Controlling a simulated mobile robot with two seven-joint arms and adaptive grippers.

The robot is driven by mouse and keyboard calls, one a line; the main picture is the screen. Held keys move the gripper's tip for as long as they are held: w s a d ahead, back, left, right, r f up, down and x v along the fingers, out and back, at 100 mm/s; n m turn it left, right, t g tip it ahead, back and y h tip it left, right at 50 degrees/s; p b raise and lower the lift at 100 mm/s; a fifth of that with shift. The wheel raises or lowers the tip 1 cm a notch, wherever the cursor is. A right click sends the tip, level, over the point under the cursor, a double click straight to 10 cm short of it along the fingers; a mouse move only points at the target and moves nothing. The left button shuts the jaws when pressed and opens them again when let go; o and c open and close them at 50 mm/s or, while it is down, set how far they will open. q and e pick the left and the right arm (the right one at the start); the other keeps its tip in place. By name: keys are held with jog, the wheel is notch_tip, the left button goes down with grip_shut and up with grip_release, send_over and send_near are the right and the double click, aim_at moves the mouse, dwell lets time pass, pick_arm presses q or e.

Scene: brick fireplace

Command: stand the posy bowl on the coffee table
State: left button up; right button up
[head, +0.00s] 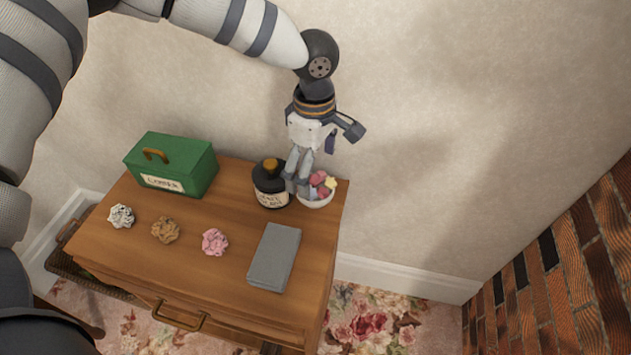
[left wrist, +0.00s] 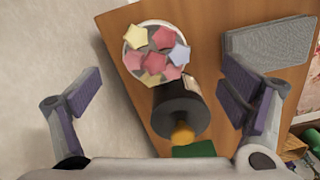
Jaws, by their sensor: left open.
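The posy bowl (head: 317,202) is a small white bowl filled with pink, yellow and pale blue star-shaped flowers. It stands at the back right corner of a wooden drawer chest (head: 215,265), right beside a dark bottle (head: 270,186). In the left wrist view the bowl (left wrist: 128,57) shows from above, ahead of the bottle (left wrist: 181,108). My left gripper (head: 300,184) is open and empty, pointing down close above the bowl and bottle. Its fingers are wide apart in the left wrist view (left wrist: 165,88). I cannot tell whether it touches either. No coffee table is recognisable here.
A green box (head: 172,164) stands at the chest's back left. Three crumpled balls, white (head: 121,216), brown (head: 165,230) and pink (head: 214,242), lie in front. A grey slab (head: 274,257) lies front right. The wall is close behind; a floral rug (head: 365,325) is below.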

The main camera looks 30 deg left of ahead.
aim_at(317, 179)
pick_arm(q)
jog(key=f, duration=0.7)
jog(key=shift+w+d, duration=0.15)
jog(key=shift+w, duration=0.1)
jog(key=c, duration=1.5)
